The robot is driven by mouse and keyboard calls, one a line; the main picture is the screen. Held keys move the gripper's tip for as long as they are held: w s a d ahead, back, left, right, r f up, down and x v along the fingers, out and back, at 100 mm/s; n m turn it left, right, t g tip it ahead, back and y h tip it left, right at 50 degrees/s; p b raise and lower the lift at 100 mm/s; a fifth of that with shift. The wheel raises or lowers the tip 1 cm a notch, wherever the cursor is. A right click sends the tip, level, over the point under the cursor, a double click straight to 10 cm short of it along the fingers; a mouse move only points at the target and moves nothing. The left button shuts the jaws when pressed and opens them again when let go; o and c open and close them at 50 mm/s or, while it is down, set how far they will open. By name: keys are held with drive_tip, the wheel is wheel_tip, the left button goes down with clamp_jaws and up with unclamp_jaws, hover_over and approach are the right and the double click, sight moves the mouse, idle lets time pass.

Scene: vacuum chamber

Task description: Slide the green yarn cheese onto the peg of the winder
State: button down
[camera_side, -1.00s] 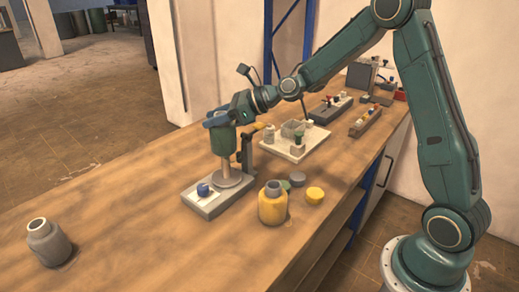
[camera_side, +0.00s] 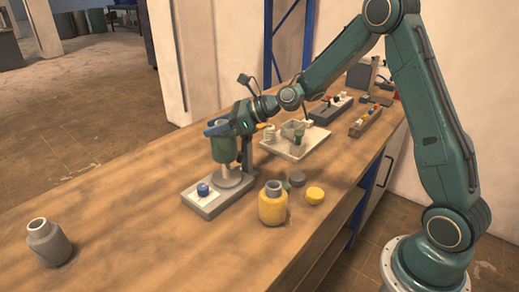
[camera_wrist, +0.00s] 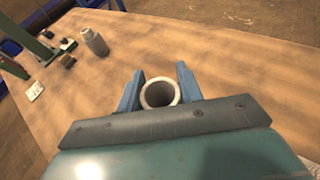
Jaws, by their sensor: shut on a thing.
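The green yarn cheese (camera_side: 224,149) is upright in my gripper (camera_side: 216,130), which is shut on it near its top. The winder (camera_side: 212,207) is a grey base with a blue knob (camera_side: 203,189) and a round disc that carries the pale peg (camera_side: 227,173). The cheese is over the peg, its lower end above the disc. Only the peg's lower part shows; its upper part is hidden by the cheese. In the wrist view, the blue fingers (camera_wrist: 160,70) stand either side of a pale, round tube end (camera_wrist: 160,92); its inside is dark.
A yellow bottle (camera_side: 273,206) stands right of the winder, near yellow (camera_side: 315,195) and grey (camera_side: 297,179) lids. A pale tray (camera_side: 310,148) with small items is behind. A grey bottle (camera_side: 50,244) stands far left; the table between is clear.

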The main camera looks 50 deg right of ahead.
drive_tip(key=shift+f, duration=0.6)
drive_tip(key=shift+f, duration=1.45)
idle(0.9)
drive_tip(key=shift+f, duration=0.35)
drive_tip(key=shift+f, duration=0.35)
drive_tip(key=c, duration=0.8)
unclamp_jaws()
drive_tip(key=shift+c, duration=0.2)
drive_tip(key=shift+s, duration=0.1)
drive_tip(key=v, duration=1.3)
drive_tip(key=shift+s+d, duration=0.2)
drive_tip(key=shift+d, duration=0.05)
drive_tip(key=shift+r, duration=0.15)
